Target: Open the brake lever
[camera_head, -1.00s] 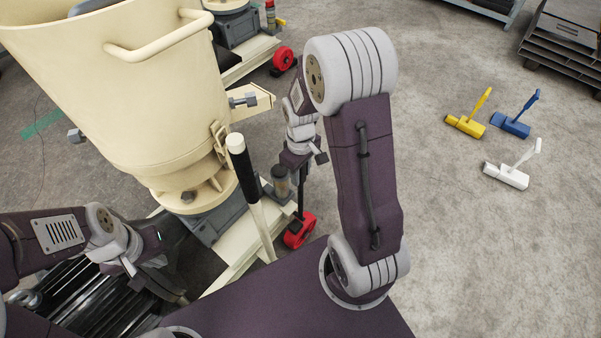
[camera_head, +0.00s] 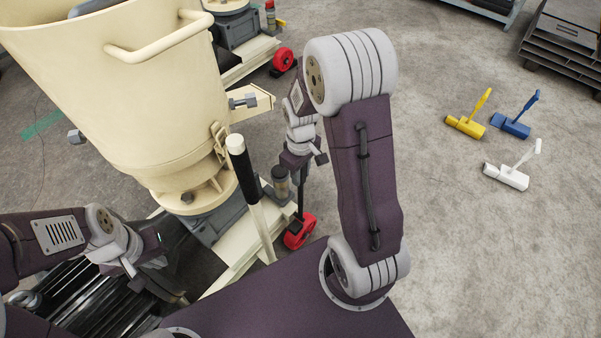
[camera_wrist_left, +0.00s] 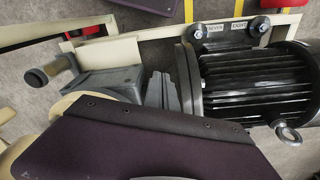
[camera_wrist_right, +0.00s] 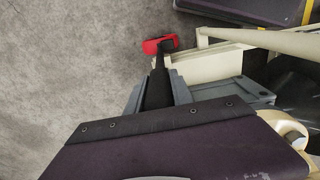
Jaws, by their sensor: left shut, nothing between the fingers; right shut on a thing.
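A red wheel-like part (camera_head: 300,231) sits at the base of the cream machine, with a dark upright lever (camera_head: 301,200) rising from it. My right gripper (camera_head: 303,184) is shut on this lever, beyond my right arm. In the right wrist view, the black lever (camera_wrist_right: 158,90) lies between the grey fingers (camera_wrist_right: 158,94) and runs to the red part (camera_wrist_right: 160,45). My left gripper (camera_wrist_left: 162,92) is shut and empty above the machine base, near the black motor (camera_wrist_left: 250,75). Another lever, cream with a black grip (camera_head: 243,167), stands free. The lever's lower joint is small and unclear.
The large cream hopper (camera_head: 120,90) fills the upper left. Cream frame rails (camera_head: 232,268) run below it. Another red wheel (camera_head: 284,58) is farther back. Yellow (camera_head: 466,125), blue (camera_head: 511,127) and white (camera_head: 506,176) tools lie on open floor at right.

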